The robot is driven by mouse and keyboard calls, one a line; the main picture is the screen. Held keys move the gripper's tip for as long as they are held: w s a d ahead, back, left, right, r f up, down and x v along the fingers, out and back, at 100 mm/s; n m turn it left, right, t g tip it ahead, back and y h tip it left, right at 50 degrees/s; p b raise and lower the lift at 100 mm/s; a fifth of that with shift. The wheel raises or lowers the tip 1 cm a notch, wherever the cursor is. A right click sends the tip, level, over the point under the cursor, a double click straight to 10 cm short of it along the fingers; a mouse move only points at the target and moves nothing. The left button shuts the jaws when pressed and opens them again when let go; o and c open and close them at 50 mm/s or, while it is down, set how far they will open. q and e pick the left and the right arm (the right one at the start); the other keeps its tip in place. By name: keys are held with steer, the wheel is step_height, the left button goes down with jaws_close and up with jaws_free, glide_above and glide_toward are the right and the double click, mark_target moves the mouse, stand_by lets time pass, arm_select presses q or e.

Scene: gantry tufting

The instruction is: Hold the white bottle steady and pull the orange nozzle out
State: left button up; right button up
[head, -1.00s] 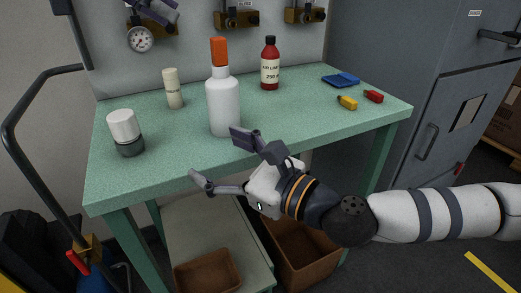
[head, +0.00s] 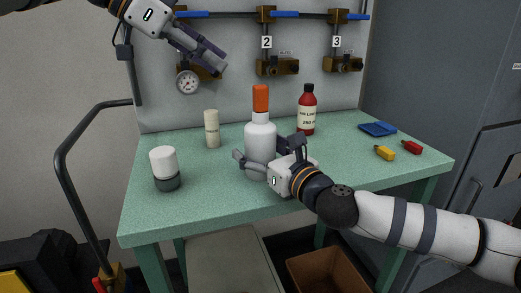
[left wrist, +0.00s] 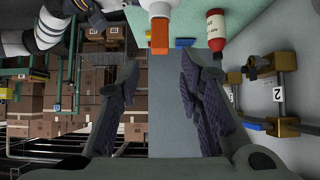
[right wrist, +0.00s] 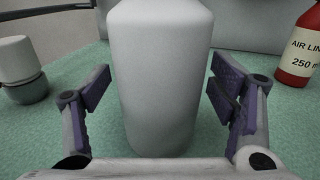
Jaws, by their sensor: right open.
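The white bottle (head: 260,140) stands upright on the green table, with the orange nozzle (head: 260,98) on its top. My right gripper (head: 268,152) is open, low around the bottle. In the right wrist view the bottle (right wrist: 162,75) stands between its two fingers, with a gap on each side. My left gripper (head: 222,64) is up at the left, above and left of the nozzle, in front of the back panel. In the left wrist view its fingers are apart and empty, and the nozzle (left wrist: 160,36) shows beyond them.
A red air-line bottle (head: 307,112) stands right of the white bottle. A cream cylinder (head: 212,128) and a white-and-grey jar (head: 164,168) stand at left. A blue tray (head: 378,129) and yellow (head: 385,153) and red (head: 411,147) pieces lie at right. A gauge (head: 187,83) hangs behind.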

steer(key=c, duration=1.5)
arm_select(q)
steer(key=shift+o, duration=1.4)
steer(key=shift+f, duration=0.15)
steer(key=t+h, duration=0.2)
steer(key=h, duration=0.5)
glide_toward(254, 91)
steer(key=x, duration=1.1)
steer(key=shift+w+d, duration=0.1)
